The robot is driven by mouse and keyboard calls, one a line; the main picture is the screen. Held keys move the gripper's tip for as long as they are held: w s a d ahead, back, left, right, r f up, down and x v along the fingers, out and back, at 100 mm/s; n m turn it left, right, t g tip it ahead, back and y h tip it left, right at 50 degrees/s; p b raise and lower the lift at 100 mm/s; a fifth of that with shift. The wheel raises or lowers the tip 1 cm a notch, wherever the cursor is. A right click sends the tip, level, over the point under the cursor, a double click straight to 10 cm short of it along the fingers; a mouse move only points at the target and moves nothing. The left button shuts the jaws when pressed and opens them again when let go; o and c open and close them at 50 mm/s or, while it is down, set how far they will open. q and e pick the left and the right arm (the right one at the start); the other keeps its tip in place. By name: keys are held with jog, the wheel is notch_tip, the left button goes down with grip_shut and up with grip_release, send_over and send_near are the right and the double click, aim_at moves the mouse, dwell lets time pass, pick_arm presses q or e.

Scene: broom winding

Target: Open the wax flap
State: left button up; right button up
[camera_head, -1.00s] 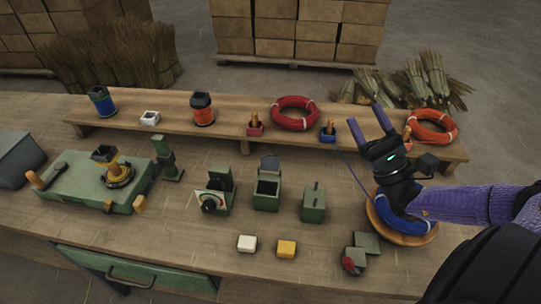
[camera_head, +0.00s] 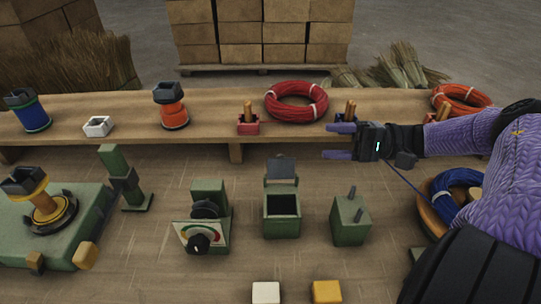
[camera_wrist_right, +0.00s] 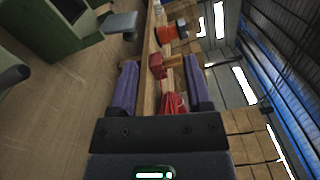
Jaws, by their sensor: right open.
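A small green box (camera_head: 282,214) with a dark opening stands in the middle of the table. A grey flap (camera_head: 281,168) stands raised at its back edge; I take this to be the wax flap. The grey flap also shows in the right wrist view (camera_wrist_right: 120,23), beyond the left finger. My right gripper (camera_head: 334,142) is to the right of the flap and apart from it. Its fingers (camera_wrist_right: 160,85) are spread with nothing between them, pointing left in the head view. My left gripper is not in view.
A green block with pegs (camera_head: 350,222) stands right of the box, a dial unit (camera_head: 200,236) left. A raised shelf (camera_head: 205,128) behind carries spools, a red coil (camera_head: 297,101) and small holders. White (camera_head: 266,292) and yellow (camera_head: 327,291) blocks lie in front.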

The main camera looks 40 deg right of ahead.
jog(key=b, duration=0.3)
send_near(281, 155)
jog(key=f, duration=0.1)
jog(key=b+x, duration=0.2)
jog(key=x, duration=0.7)
jog(key=shift+w+a+f, duration=0.2)
jog(key=shift+w, duration=0.05)
jog(key=shift+w+a+r, duration=0.15)
jog(key=shift+a, duration=0.05)
grip_shut()
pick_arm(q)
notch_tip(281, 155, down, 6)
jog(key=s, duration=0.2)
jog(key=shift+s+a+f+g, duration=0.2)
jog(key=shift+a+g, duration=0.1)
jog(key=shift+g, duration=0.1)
pick_arm(e)
jog(key=shift+r, duration=0.1)
